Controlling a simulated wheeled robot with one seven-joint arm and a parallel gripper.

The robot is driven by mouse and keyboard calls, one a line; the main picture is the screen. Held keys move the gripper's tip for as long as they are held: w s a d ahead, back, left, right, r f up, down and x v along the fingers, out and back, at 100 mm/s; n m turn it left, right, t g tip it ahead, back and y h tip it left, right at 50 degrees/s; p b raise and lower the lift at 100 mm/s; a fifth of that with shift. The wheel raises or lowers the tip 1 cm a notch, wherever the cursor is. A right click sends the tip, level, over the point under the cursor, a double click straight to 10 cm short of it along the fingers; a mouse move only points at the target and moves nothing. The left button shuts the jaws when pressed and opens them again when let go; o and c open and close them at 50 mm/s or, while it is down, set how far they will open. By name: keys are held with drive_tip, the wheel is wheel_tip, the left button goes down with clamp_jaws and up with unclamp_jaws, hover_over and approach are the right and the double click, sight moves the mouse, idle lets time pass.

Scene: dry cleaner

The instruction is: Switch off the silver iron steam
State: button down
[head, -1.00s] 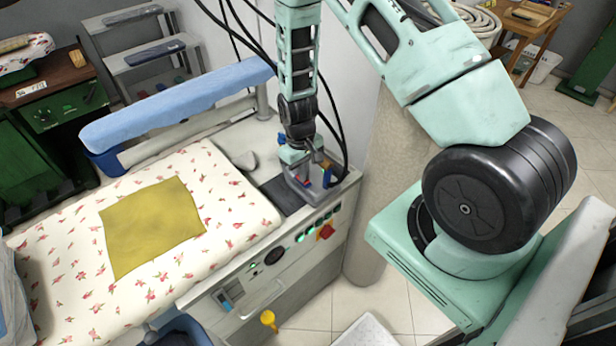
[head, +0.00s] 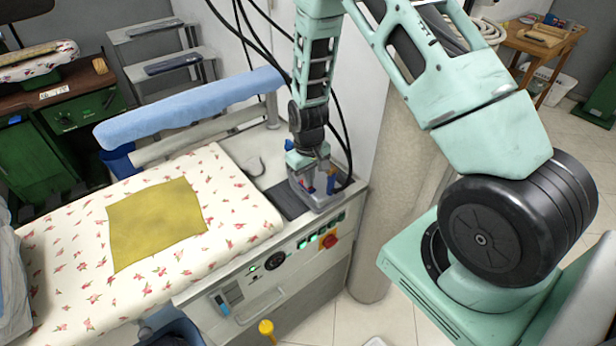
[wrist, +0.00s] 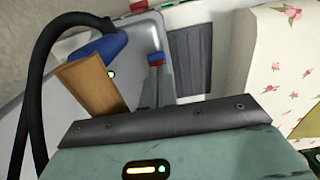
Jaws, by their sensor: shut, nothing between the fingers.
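The silver iron (head: 322,198) stands at the right end of the ironing table, on its back right corner. It has a blue part and a brown grip. In the wrist view the silver iron (wrist: 63,100) fills the left side, with its brown grip (wrist: 95,82), a blue piece above it, and a small lit green light at its edge. My gripper (head: 306,170) points down at the iron, very close to it; I cannot tell whether they touch. In the wrist view my gripper (wrist: 156,65) is shut and empty beside the brown grip. Its dark mount hides the iron's lower part.
A control panel with several lit green switches (head: 314,241) and a red knob (head: 330,241) is on the table front. A mustard cloth (head: 156,225) lies on the floral padded board (head: 235,220). A blue sleeve board (head: 190,108) stands behind. A black hose (wrist: 30,105) loops beside the iron.

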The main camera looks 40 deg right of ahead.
drive_tip(key=shift+s+f, duration=0.55)
drive_tip(key=shift+f, duration=0.1)
drive_tip(key=shift+w+r, duration=0.2)
drive_tip(key=shift+w, duration=0.6)
drive_tip(key=shift+w+a, duration=0.1)
drive_tip(key=shift+r, duration=0.25)
wheel_tip(320, 180, up, 14)
drive_tip(key=shift+r, duration=0.2)
